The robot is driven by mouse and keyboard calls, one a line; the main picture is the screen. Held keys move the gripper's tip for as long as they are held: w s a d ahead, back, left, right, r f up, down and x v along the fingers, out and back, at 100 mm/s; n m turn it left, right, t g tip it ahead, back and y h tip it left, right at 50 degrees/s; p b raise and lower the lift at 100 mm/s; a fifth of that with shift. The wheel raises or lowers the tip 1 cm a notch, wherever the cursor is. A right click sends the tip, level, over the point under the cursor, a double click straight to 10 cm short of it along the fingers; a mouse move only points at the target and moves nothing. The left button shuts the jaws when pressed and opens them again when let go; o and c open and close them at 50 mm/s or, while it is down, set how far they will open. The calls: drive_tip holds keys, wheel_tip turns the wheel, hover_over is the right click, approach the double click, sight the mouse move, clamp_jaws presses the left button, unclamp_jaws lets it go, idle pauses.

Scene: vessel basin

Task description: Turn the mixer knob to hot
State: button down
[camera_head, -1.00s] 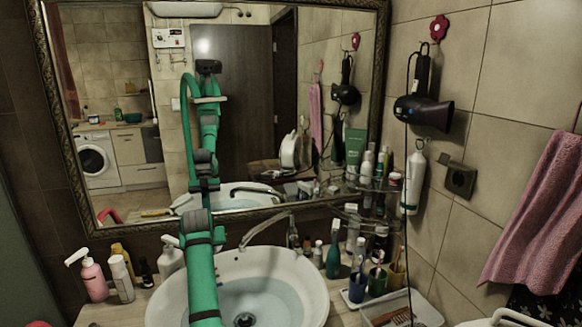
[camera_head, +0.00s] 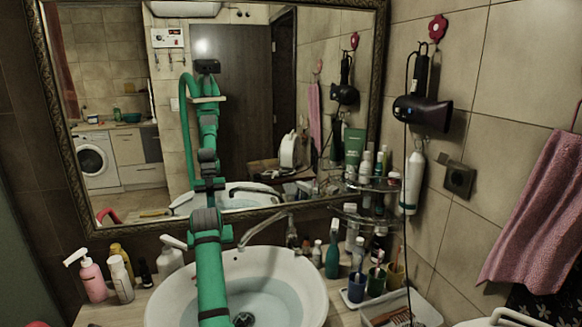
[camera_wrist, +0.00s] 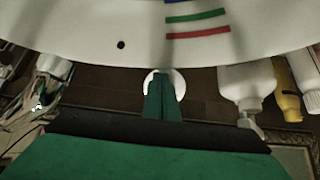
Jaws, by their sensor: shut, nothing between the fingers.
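The white round mixer knob (camera_wrist: 151,80) shows in the wrist view behind my green fingers, which hide its middle. My gripper (camera_wrist: 161,80) is shut and empty, with its tips overlapping the knob; I cannot tell whether they touch it. Blue, green and red stripes (camera_wrist: 197,32) are on the white surface beside the knob. In the head view, the metal spout (camera_head: 268,228) arches over the white basin (camera_head: 318,300).
A pink pump bottle (camera_head: 93,280) and several other bottles stand left of the basin. A white pump bottle (camera_head: 170,262) is close to my arm. Cups (camera_head: 357,287) and a corner shelf (camera_head: 372,184) with bottles are at the right. A large mirror (camera_head: 235,90) hangs behind.

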drive_tip(key=shift+a+r, duration=0.1)
drive_tip(key=shift+r, duration=0.05)
drive_tip(key=shift+d, duration=0.2)
drive_tip(key=shift+s+d+f, duration=0.15)
drive_tip(key=shift+s+f, duration=0.1)
drive_tip(key=v, duration=0.6)
idle(0.5)
